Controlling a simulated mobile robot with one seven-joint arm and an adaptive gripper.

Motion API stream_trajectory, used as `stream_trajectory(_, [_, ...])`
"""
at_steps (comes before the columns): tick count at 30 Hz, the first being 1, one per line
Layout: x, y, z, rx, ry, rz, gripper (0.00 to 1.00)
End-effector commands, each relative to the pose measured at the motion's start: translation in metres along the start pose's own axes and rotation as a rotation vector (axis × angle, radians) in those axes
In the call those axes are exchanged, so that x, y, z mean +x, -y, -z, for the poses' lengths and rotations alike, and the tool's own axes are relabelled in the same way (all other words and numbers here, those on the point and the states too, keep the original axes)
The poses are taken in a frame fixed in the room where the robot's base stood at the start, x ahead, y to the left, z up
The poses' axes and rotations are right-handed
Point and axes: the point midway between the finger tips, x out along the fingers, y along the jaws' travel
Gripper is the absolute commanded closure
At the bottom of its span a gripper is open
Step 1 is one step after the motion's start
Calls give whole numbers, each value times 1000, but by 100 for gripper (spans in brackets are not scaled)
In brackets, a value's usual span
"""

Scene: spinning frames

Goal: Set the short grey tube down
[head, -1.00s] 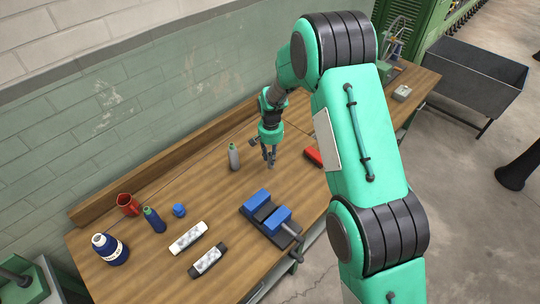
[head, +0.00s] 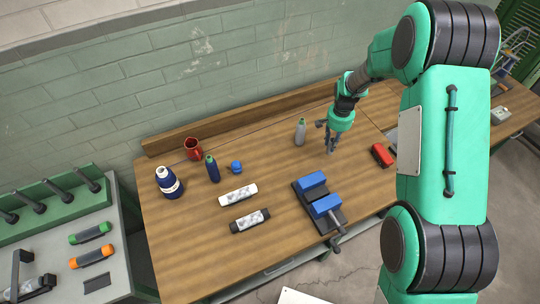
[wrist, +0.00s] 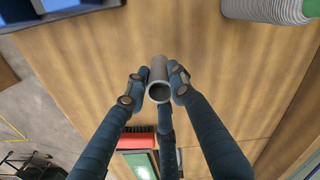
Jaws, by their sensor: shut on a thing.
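The short grey tube (wrist: 158,70) is gripped between the fingers of my gripper (wrist: 154,88) in the wrist view, with its open round end facing the camera. In the head view my gripper (head: 331,147) points down over the wooden bench (head: 270,150), just right of a grey bottle with a green cap (head: 300,132). The tube is too small and covered to make out there. Whether it touches the bench top or hangs just above it, I cannot tell.
A blue vise (head: 320,202) stands in front, and a red brush-like block (head: 382,155) lies to the right. A red mug (head: 193,149), blue bottles and white and black cylinders are further left. Bare wood surrounds my gripper.

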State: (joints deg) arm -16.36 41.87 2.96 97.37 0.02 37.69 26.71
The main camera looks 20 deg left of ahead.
Motion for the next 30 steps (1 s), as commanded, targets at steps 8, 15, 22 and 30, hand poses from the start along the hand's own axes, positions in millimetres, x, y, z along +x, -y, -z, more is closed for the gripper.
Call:
stream_trajectory(8, [-2, 50, -61, -5, 2, 0, 96])
stream_trajectory(15, [-3, 96, -136, -3, 3, 0, 96])
stream_trajectory(22, [-3, 125, -201, 1, 3, 0, 96])
stream_trajectory(30, [-2, 137, -240, 5, 4, 0, 96])
